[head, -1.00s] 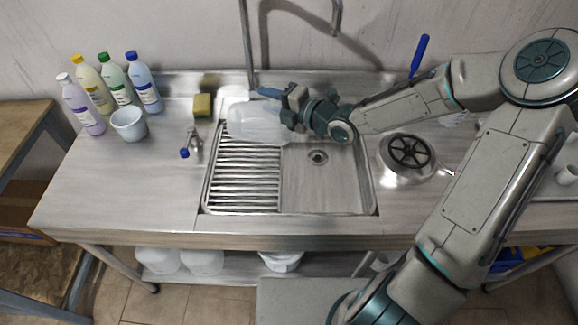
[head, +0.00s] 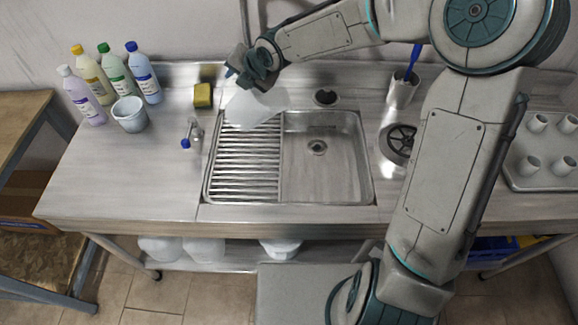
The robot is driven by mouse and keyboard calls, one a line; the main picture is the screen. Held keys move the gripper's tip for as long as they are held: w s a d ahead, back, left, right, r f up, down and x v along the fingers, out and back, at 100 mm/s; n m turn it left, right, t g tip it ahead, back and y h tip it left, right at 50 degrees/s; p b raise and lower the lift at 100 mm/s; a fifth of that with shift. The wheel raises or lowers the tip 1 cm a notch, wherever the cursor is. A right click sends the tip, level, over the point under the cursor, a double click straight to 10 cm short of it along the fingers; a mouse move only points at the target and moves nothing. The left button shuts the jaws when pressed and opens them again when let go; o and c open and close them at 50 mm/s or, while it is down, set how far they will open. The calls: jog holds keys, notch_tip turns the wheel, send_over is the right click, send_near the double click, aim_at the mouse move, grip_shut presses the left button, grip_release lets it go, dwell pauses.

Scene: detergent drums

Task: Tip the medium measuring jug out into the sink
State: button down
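A translucent whitish jug (head: 256,109), apparently the medium measuring jug, is tilted over the back of the ribbed left part of the sink. Its contents cannot be made out. My gripper (head: 236,76) is at the jug's upper back edge and appears shut on it; the exact grip is hard to see. The sink (head: 330,178) has a ribbed drainer (head: 243,180) on the left and an open basin with a drain (head: 317,147) on the right.
Several bottles (head: 143,75) and a pale bucket (head: 130,115) stand at the left. A steel pot (head: 403,92) holds a blue-handled tool. A tray of cups (head: 545,150) is at the right.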

jog(key=shift+a+r+h+p, duration=0.2)
jog(key=shift+r+h+p, duration=0.1)
jog(key=shift+r+h, duration=0.15)
jog(key=shift+s+r+n+g+h+p, duration=0.1)
jog(key=shift+r+n+g+h+p, duration=0.35)
jog(key=shift+r+h+p, duration=0.5)
jog(key=h+p, duration=0.1)
jog(key=p, duration=0.1)
jog(key=r+g+h+p, duration=0.1)
jog(key=h, duration=0.1)
jog(key=shift+r+n+h+p, duration=0.1)
jog(key=shift+n+h+p, duration=0.2)
jog(key=shift+p, duration=0.1)
jog(key=shift+d+h, duration=0.1)
jog(key=shift+h, duration=0.4)
